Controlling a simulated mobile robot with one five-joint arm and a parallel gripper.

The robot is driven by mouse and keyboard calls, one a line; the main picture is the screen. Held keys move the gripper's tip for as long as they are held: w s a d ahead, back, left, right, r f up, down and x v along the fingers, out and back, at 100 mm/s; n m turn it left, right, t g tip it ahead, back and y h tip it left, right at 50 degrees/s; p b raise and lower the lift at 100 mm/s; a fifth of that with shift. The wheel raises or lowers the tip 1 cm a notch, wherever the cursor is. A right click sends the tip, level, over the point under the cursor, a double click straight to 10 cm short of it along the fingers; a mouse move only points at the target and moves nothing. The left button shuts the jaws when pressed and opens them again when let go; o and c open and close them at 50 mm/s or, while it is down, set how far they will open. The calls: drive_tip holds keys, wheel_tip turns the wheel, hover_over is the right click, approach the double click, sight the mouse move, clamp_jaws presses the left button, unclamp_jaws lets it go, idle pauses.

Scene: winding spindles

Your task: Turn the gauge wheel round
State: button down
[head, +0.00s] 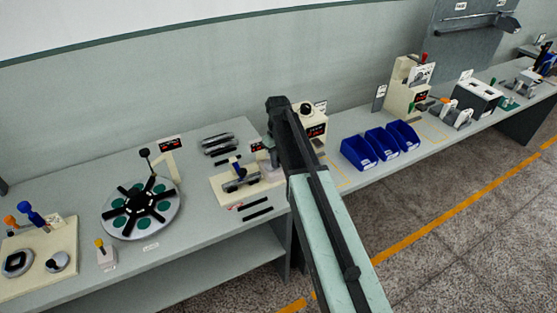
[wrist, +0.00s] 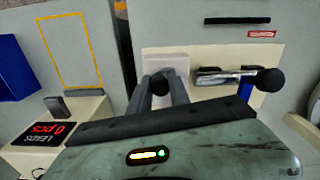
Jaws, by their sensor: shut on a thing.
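The gauge stand is a cream base (head: 226,196) on the bench in the head view, left of my arm. It carries a metal cylinder (head: 241,180), which also shows in the wrist view (wrist: 222,76), with a black ball knob (wrist: 270,80) at its right. My gripper (wrist: 163,88) is at the stand's pale upright plate (wrist: 166,62), its dark fingers close together. It is shut on the gauge wheel, which is mostly hidden between the fingers. In the head view my arm hides part of the fingers and wheel.
A cream counter with a red display (wrist: 47,131) stands close to the left in the wrist view. Blue bins (head: 359,152) lie right of my arm; a round dial table (head: 118,218) lies left. Black bars (head: 256,209) lie before the stand.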

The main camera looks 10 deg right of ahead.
drive_tip(key=m, duration=0.3)
drive_tip(key=shift+s+a, duration=0.2)
drive_tip(key=shift+a, duration=0.15)
drive_tip(key=shift+s+a+m, duration=0.1)
drive_tip(key=shift+a+m, duration=0.1)
drive_tip(key=shift+m, duration=0.75)
drive_tip(key=shift+a+m, duration=0.15)
drive_tip(key=shift+m, duration=0.8)
drive_tip(key=c, duration=1.2)
unclamp_jaws()
wheel_tip(320, 180, up, 8)
drive_tip(key=p, duration=0.7)
drive_tip(key=shift+p, duration=0.4)
